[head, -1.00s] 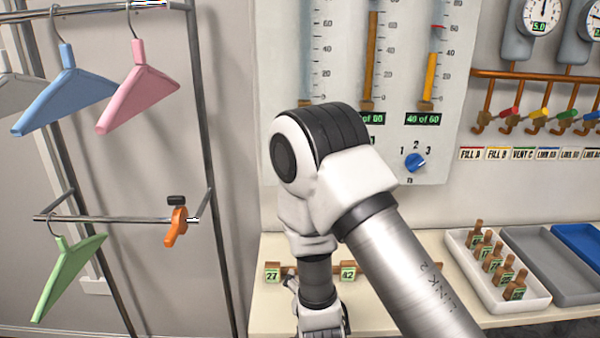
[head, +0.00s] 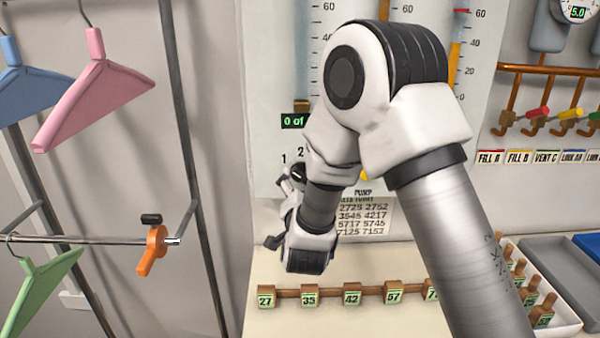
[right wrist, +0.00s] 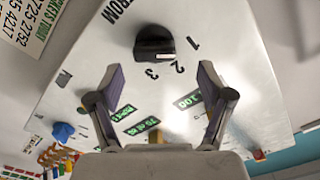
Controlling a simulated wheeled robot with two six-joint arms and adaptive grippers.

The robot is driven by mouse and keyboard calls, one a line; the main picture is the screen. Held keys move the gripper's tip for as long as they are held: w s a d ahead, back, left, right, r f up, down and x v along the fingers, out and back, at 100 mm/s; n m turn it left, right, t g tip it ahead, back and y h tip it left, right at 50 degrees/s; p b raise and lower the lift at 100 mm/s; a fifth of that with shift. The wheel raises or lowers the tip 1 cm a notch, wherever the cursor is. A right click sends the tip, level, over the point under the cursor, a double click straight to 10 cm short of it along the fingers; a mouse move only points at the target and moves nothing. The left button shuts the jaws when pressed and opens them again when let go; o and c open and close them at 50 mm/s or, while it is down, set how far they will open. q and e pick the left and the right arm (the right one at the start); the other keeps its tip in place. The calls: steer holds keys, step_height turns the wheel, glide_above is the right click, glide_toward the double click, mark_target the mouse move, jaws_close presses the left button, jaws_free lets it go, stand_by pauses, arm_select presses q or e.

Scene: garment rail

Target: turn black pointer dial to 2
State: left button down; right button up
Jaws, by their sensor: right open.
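The black pointer dial (right wrist: 154,42) is on the pale panel in the right wrist view, with the numbers 1, 2 and 3 around it and "FROM" beside it. A white mark shows on its edge on the side of the numbers; which number it points to exactly is hard to tell. In the head view the dial (head: 297,172) is partly hidden by my right gripper (head: 279,212). In the right wrist view my right gripper (right wrist: 159,72) is open and empty, its fingers apart in front of the panel, short of the dial. My left gripper is not in view.
A blue dial (right wrist: 62,131) sits on the same panel. Below the panel, a rack (head: 330,293) with numbered tags lies on the counter. A garment rail (head: 185,150) with hangers and an orange clamp (head: 152,250) stands at the left. Valves (head: 540,115) are at the right.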

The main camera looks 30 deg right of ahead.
steer(key=w+d, duration=0.1)
steer(key=w, duration=0.1)
steer(key=w+d+f, duration=0.1)
steer(key=w+d, duration=0.1)
steer(key=shift+f+p, duration=0.1)
steer(key=shift+p, duration=0.25)
steer(key=shift+s+a+r, duration=0.15)
steer(key=shift+a+r, duration=0.1)
steer(key=shift+s+a+r, duration=0.1)
steer(key=shift+s, duration=0.05)
steer(key=shift+c, duration=1.4)
steer(key=c, duration=0.9)
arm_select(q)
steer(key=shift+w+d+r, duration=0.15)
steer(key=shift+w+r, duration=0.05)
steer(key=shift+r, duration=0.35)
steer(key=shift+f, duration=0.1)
